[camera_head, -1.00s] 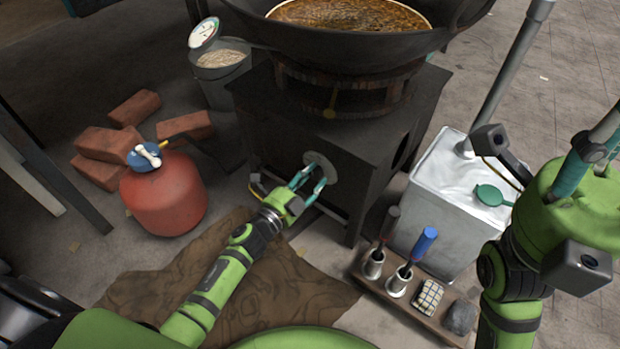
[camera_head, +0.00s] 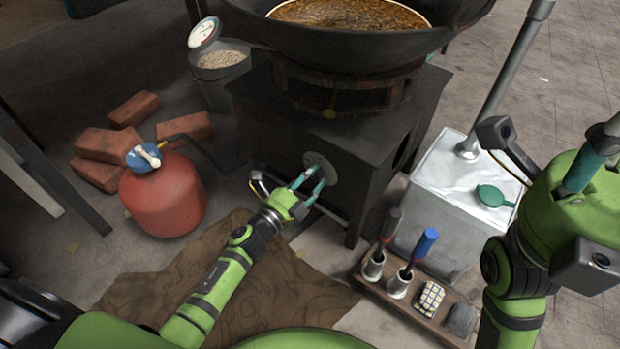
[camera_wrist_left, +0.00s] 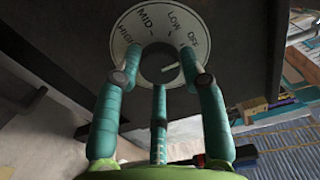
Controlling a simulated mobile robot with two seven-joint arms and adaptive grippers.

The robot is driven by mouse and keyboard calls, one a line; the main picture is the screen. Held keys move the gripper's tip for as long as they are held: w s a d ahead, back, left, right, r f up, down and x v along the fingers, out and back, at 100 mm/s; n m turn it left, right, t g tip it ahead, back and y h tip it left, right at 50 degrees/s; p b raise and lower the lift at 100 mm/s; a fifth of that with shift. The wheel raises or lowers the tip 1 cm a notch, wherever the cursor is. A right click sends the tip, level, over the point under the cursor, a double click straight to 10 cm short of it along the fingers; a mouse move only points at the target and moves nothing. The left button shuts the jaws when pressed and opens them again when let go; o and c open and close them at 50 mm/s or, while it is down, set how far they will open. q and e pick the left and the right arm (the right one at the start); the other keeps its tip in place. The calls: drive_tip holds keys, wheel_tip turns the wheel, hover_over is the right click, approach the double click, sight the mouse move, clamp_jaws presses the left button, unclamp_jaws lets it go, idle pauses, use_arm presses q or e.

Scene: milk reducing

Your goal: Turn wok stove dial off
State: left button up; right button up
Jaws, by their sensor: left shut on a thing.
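The stove dial (camera_head: 320,168) is a round grey plate on the front of the dark wok stove. In the left wrist view its white face (camera_wrist_left: 133,25) reads HIGH, MID, LOW and OFF around a dark central knob (camera_wrist_left: 160,66). A pale line on the knob points up and to the right, toward the LOW and OFF side. My left gripper (camera_head: 308,184) is shut on the knob, with its teal fingers on either side of it in the left wrist view (camera_wrist_left: 160,80). My right gripper (camera_head: 592,150) is only partly in view at the right edge, and its opening cannot be judged.
The dark stove (camera_head: 300,130) carries a large wok (camera_head: 350,50) of brown liquid. A red gas cylinder (camera_head: 163,196) and loose bricks (camera_head: 100,150) are left. A metal canister (camera_head: 445,190) and a wooden tool rack (camera_head: 390,300) are right. A brown cloth (camera_head: 290,280) lies in front.

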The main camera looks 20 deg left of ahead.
use_arm(q)
drive_tip(key=o, duration=1.1)
drive_tip(key=shift+d+r, duration=0.3)
drive_tip(key=shift+d, duration=0.15)
drive_tip(key=shift+o, duration=0.2)
drive_tip(key=shift+a+f, duration=0.2)
drive_tip(key=shift+s+a, duration=0.1)
drive_tip(key=shift+s, duration=0.25)
drive_tip(key=v, duration=1.1)
drive_tip(key=shift+s+r, duration=0.1)
drive_tip(key=shift+r, duration=0.05)
